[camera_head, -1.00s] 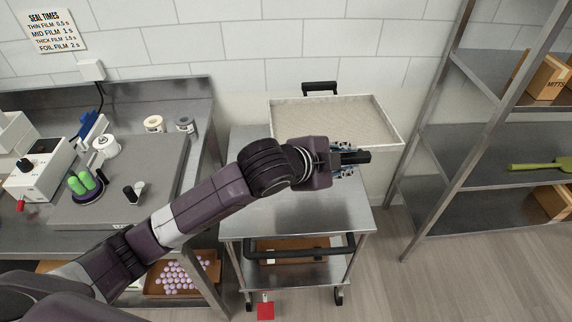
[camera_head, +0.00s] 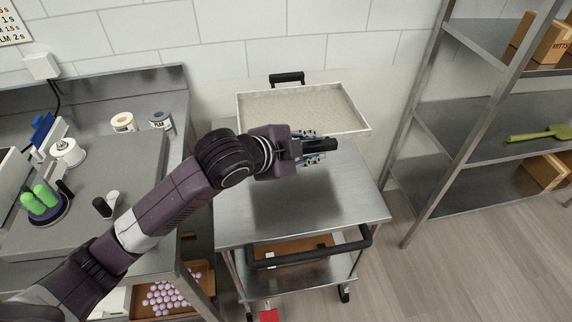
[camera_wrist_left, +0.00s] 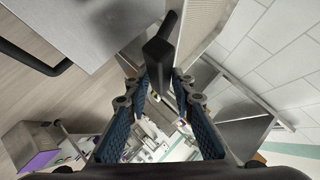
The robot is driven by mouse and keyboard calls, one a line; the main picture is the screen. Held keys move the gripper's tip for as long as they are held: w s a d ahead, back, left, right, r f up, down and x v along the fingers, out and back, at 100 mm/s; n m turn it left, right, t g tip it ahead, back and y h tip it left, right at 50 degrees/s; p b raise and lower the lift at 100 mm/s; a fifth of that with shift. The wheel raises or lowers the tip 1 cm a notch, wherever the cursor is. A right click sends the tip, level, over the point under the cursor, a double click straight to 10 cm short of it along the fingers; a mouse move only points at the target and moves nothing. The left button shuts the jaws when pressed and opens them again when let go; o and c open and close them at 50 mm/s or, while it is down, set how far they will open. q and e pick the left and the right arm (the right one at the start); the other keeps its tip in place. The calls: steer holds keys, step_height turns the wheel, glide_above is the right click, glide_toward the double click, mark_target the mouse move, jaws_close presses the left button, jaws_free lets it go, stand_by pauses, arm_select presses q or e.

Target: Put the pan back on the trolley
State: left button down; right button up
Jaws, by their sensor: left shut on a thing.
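The pan (camera_head: 300,108) is a wide, shallow, pale-lined tray with a black handle on its far side and another on its near side. My left gripper (camera_head: 314,143) is shut on the near handle, also seen in the left wrist view (camera_wrist_left: 158,62). The pan looks roughly level and appears raised at the back of the steel trolley (camera_head: 345,200); the exact gap is hard to judge. The trolley's top is bare in front of the pan, with a dark shadow on it. My right gripper is in neither view.
A steel counter (camera_head: 90,190) with rolls and green-topped items stands left of the trolley. A steel shelf rack (camera_head: 470,150) stands at the right, and the tiled wall is behind. The trolley has a black push bar (camera_head: 310,256) in front. Open floor lies at the lower right.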

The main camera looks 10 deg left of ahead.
arm_select(q)
steer(key=a, duration=0.1)
steer(key=w+a+f, duration=0.1)
steer(key=shift+a, duration=0.35)
steer(key=shift+f, duration=9.35)
steer(key=c, duration=2)
jaws_free()
steer(key=shift+f, duration=0.1)
steer(key=shift+o, duration=0.3)
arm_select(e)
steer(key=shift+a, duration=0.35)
arm_select(q)
steer(key=shift+s, duration=0.1)
steer(key=v, duration=1)
steer(key=shift+s+a, duration=0.1)
steer(key=shift+s, duration=0.15)
steer(key=shift+v, duration=0.75)
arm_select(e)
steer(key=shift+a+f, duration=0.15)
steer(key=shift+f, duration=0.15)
